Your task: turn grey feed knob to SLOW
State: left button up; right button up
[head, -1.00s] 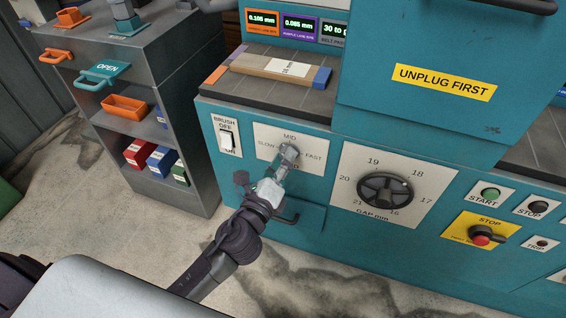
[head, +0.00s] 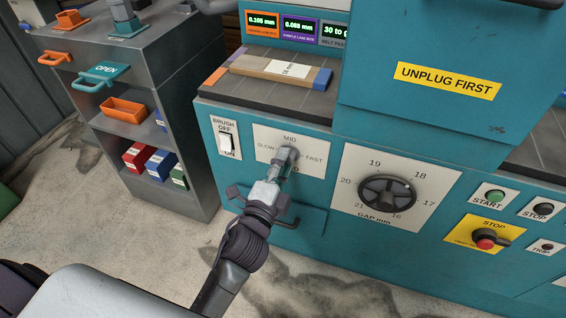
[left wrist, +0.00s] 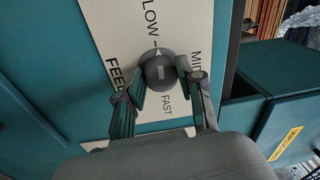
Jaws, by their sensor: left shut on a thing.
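The grey feed knob (left wrist: 160,72) sits on a white plate (head: 264,142) marked SLOW, MID and FAST on the teal machine front. In the left wrist view, a pale mark at the knob's edge faces the SLOW word, and a light bar shows on its face. My left gripper (head: 283,166) is shut on the knob; in the left wrist view its fingers (left wrist: 164,84) flank the knob on both sides. In the head view the gripper covers part of the knob and the FEED word. My right gripper is not in view.
A black gap handwheel (head: 387,194) is close to the right of the knob. A brush switch (head: 225,143) is to the left. Beyond the handwheel are a green start button (head: 495,196) and a red stop knob (head: 486,241). A shelved cabinet (head: 200,130) stands at left.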

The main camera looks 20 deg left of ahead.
pick_arm(q)
jog(key=shift+n, duration=0.5)
jog(key=o, duration=1.1)
jog(key=shift+o, duration=0.2)
jog(key=s, duration=0.7)
jog(key=shift+s+a+f, duration=0.15)
jog(key=shift+s+f, duration=0.1)
jog(key=shift+f, duration=0.05)
